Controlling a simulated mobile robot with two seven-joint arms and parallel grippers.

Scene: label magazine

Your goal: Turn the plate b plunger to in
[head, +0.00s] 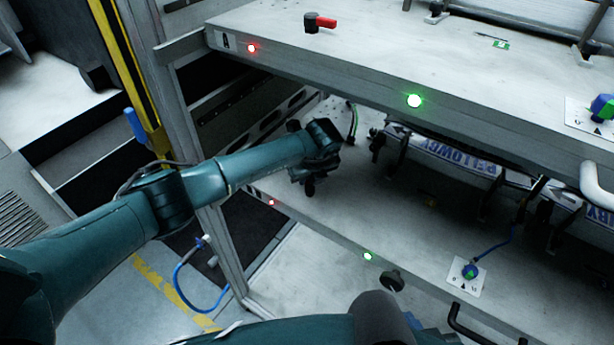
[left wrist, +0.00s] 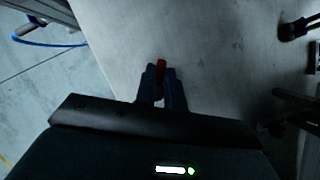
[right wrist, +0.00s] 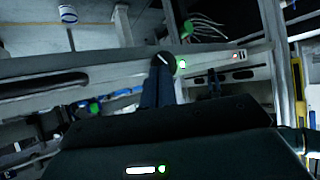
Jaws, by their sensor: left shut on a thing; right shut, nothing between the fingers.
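The plunger's red handle (left wrist: 161,66) shows in the left wrist view between the fingertips of my left gripper (left wrist: 160,76), which is shut on it. In the head view my left gripper (head: 308,186) is low over the left end of the lower shelf and hides that handle. Its exact turn cannot be told.
The upper shelf (head: 270,20), marked A, overhangs the lower shelf (head: 340,215) and carries another red-handled plunger (head: 320,22). The lower edge has a red light (head: 271,202) and a green light (head: 367,255). A blue-green knob (head: 470,271) and label strips (head: 455,157) lie to the right.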

